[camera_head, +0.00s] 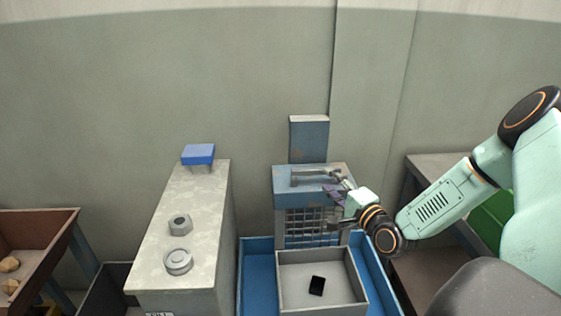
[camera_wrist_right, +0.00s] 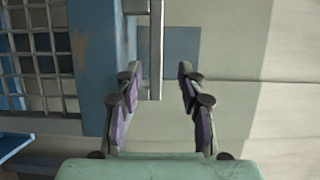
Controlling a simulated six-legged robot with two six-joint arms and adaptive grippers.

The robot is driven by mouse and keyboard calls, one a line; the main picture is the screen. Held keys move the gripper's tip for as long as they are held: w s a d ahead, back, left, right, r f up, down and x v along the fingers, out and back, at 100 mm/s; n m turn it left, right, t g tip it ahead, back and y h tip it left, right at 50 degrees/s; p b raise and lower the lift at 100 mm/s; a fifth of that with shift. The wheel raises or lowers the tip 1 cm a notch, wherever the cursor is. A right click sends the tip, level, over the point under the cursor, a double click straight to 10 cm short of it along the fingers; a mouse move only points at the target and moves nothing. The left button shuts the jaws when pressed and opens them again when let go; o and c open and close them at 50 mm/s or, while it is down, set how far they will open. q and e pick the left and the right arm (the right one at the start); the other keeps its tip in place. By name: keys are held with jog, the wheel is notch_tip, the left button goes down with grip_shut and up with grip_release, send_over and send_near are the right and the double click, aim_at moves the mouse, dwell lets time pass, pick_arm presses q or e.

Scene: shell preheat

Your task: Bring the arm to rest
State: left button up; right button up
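My right gripper (camera_head: 335,197) is at the right front of a blue cabinet-like machine (camera_head: 334,178) with a barred front. In the right wrist view its two purple-padded fingers (camera_wrist_right: 160,82) stand apart. A grey metal bar (camera_wrist_right: 156,40) reaches into the gap between them, closer to the left finger; neither finger visibly touches it. In the head view a silver handle (camera_head: 310,174) lies across the machine's top, close to the gripper. My left gripper is in neither view.
A grey tray (camera_head: 284,290) holding a black block (camera_head: 317,286) sits inside a blue bin (camera_head: 252,270) below the gripper. A concrete block (camera_head: 205,225) bears a nut, a ring and a blue-topped piece. A green box (camera_head: 493,217) is at the right. The wall behind is bare.

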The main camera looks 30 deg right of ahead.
jog(key=s+a+f+n+g+y+b, duration=0.1)
jog(key=s+a+f+n+g+y, duration=0.2)
jog(key=a+f, duration=0.5)
jog(key=s+a+f+n+g+y, duration=0.1)
jog(key=s+a+f+n+g, duration=0.2)
jog(key=a+f+n+g, duration=0.5)
jog(key=s+a+f+n+g, duration=0.2)
jog(key=s+a, duration=0.1)
jog(key=s, duration=0.6)
jog(key=s+a+f+n+g+h+b, duration=0.1)
jog(key=s+a+f+n+g, duration=0.1)
jog(key=s, duration=0.7)
jog(key=s+a+f+n+g+h, duration=0.1)
jog(key=s+a+f+n+g, duration=0.2)
jog(key=s, duration=0.5)
jog(key=shift+s+a+f+n, duration=0.15)
jog(key=shift+s+a+n, duration=0.25)
jog(key=shift+a, duration=0.15)
